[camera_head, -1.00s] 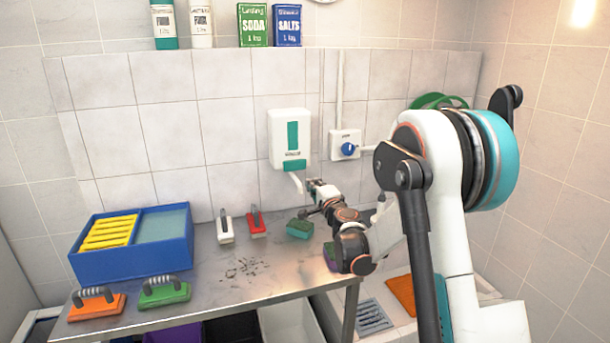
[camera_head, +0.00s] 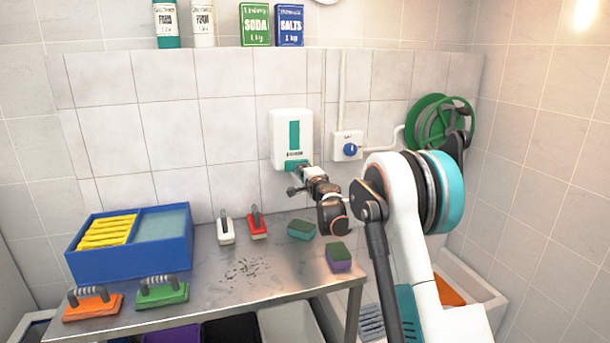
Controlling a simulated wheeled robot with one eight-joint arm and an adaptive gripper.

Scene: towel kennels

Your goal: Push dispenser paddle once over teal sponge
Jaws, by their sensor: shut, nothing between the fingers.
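The white dispenser (camera_head: 279,139) with a teal window hangs on the tiled wall above the table's back edge. Its teal paddle (camera_head: 294,165) shows at the bottom. My gripper (camera_head: 297,184) is shut and empty, just in front of and slightly below the paddle; I cannot tell whether they touch. A teal sponge (camera_head: 301,230) with a dark top lies on the table below the dispenser, a little toward the front. The dispenser's spout is mostly hidden by my gripper.
The metal table (camera_head: 225,285) also bears a purple sponge (camera_head: 338,262), a white brush (camera_head: 226,232), a red brush (camera_head: 257,226), orange (camera_head: 93,307) and green (camera_head: 162,294) handled brushes, and a blue divided bin (camera_head: 130,266). A switch box (camera_head: 347,146) and green hose reel (camera_head: 432,125) are right.

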